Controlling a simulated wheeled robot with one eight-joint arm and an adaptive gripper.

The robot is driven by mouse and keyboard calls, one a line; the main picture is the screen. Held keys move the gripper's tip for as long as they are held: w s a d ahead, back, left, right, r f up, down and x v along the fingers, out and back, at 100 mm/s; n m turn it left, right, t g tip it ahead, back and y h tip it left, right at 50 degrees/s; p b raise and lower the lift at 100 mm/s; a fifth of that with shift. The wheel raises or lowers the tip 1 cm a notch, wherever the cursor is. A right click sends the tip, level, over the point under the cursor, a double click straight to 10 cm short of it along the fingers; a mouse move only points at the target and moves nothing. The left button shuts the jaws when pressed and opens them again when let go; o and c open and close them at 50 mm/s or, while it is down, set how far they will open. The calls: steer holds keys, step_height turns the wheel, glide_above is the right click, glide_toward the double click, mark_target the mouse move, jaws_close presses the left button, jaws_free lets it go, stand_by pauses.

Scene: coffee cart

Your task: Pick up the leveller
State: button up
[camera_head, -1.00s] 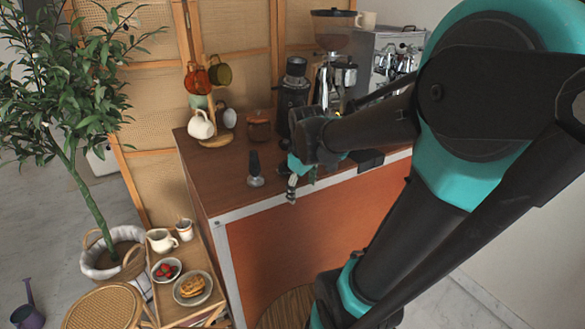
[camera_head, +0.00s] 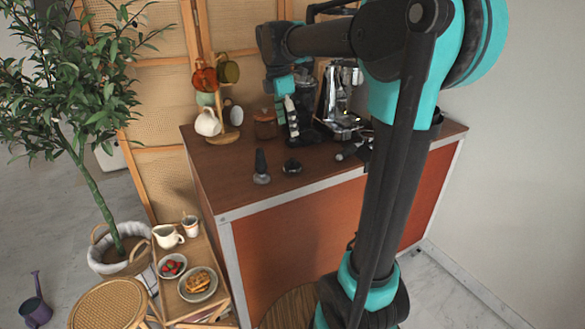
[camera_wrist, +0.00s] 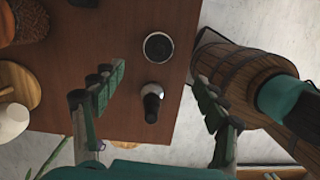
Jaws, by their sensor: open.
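The leveller looks to be the low, round dark puck (camera_head: 292,166) standing on the wooden counter, right of an upright tamper with a tall dark handle (camera_head: 261,168). In the wrist view the puck (camera_wrist: 158,47) lies beyond the fingertips, and the tamper (camera_wrist: 152,102) shows between the fingers, nearer the bottom. My gripper (camera_head: 289,112) is raised above the counter, behind the puck in the head view. In the wrist view my gripper (camera_wrist: 160,82) has its fingers wide apart with nothing held. Neither finger appears to touch the puck or tamper.
A mug tree (camera_head: 219,139) and a lidded brown jar (camera_head: 265,124) stand at the counter's back left. A coffee machine (camera_head: 340,100) is partly behind my arm. The counter's front left (camera_head: 225,195) is clear. A wooden barrel-like thing (camera_wrist: 228,60) shows beyond the edge.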

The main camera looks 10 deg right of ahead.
mark_target(292, 159)
steer(key=f, duration=0.4)
steer(key=d+f, duration=0.1)
steer(key=f, duration=0.8)
steer(key=shift+w+d+f, duration=0.3)
steer(key=shift+w+d, duration=0.05)
steer(key=c, duration=1.4)
steer(key=shift+o, duration=0.2)
steer(key=shift+r, duration=0.1)
